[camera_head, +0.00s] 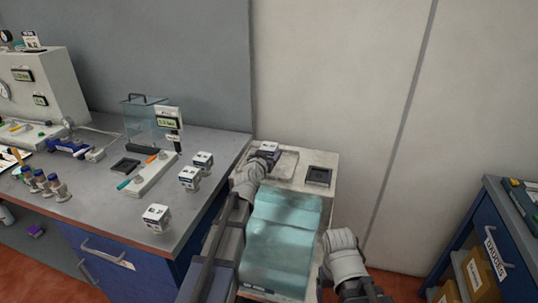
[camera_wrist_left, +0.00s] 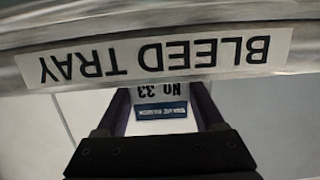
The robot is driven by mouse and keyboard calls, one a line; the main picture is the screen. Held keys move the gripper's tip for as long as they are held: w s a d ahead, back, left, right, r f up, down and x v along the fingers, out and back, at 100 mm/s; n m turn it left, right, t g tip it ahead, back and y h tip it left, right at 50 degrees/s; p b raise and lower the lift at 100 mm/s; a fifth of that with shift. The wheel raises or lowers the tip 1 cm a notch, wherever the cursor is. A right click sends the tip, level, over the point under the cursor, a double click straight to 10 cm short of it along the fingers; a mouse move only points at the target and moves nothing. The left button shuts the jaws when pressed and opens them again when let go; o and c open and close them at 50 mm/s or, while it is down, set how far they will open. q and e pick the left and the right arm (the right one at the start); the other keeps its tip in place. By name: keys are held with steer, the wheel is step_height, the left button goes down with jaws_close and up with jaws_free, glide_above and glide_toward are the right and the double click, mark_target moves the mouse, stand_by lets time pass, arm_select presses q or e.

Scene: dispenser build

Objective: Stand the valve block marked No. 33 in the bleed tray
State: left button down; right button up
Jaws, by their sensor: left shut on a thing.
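My left gripper (camera_head: 265,157) is shut on the white valve block (camera_head: 270,147) at the left end of the bleed tray. The left wrist view shows the block (camera_wrist_left: 160,100) between the two dark fingers (camera_wrist_left: 160,115), with "No 33" upside down above a blue label. The bleed tray (camera_head: 289,168) is a pale shallow tray on a light stand. Its rim (camera_wrist_left: 305,50), with the "BLEED TRAY" label upside down, crosses the top of the wrist view. I cannot tell whether the block touches the tray floor.
A dark square holder (camera_head: 318,176) sits right of the tray. Similar white blocks (camera_head: 203,162), (camera_head: 189,178), (camera_head: 157,218) stand on the grey bench (camera_head: 215,140) at left. A clear box (camera_head: 140,118) and small display (camera_head: 167,122) stand behind them. A blue cabinet (camera_head: 500,238) is at far right.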

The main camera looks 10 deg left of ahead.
arm_select(q)
jaws_free()
steer(key=shift+f, duration=0.1)
steer(key=shift+r+p, duration=0.3)
steer(key=s+r+p, duration=0.2)
steer(key=s, duration=0.9)
steer(key=shift+s+a, duration=0.2)
steer(key=shift+s, duration=0.2)
